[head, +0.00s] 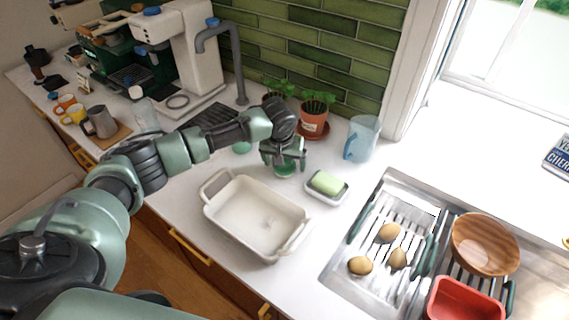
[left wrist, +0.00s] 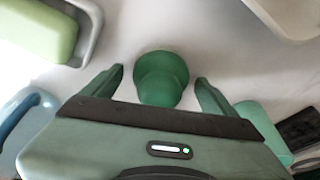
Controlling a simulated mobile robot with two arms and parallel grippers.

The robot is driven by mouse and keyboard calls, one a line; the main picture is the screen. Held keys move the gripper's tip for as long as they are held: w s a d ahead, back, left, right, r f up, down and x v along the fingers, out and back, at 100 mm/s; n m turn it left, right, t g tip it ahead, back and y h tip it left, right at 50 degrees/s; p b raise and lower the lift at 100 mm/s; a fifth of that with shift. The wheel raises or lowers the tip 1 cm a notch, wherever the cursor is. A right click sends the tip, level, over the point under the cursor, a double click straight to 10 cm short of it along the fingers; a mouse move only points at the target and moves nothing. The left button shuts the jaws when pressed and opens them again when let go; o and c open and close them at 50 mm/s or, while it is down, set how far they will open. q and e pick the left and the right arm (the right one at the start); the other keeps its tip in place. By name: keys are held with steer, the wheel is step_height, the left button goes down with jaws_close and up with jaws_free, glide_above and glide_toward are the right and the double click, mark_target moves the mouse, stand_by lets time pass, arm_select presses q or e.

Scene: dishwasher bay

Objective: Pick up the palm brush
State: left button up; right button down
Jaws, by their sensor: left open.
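The palm brush (left wrist: 161,80) is a dark green rounded knob in the left wrist view, upright on the white counter. It sits between the two fingers of my left gripper (head: 284,163), with a gap visible on each side. The gripper is open and points down at it. In the head view the brush (head: 285,171) shows low between the fingers, partly hidden by them. My right gripper is not in view.
A white baking dish (head: 214,217) stands in front of the gripper. A soap dish (head: 340,197) with a green bar (head: 327,183) is to its right. Behind are a potted plant (head: 313,122) and a blue pitcher (head: 362,138). A pale green item (head: 242,147) lies left.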

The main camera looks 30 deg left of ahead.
arm_select(q)
steer(key=c, duration=1.7)
steer(key=shift+o, duration=0.2)
steer(key=shift+r, duration=0.15)
step_height(320, 180, up, 20)
steer(key=b, duration=0.3)
steer(key=shift+b, duration=0.4)
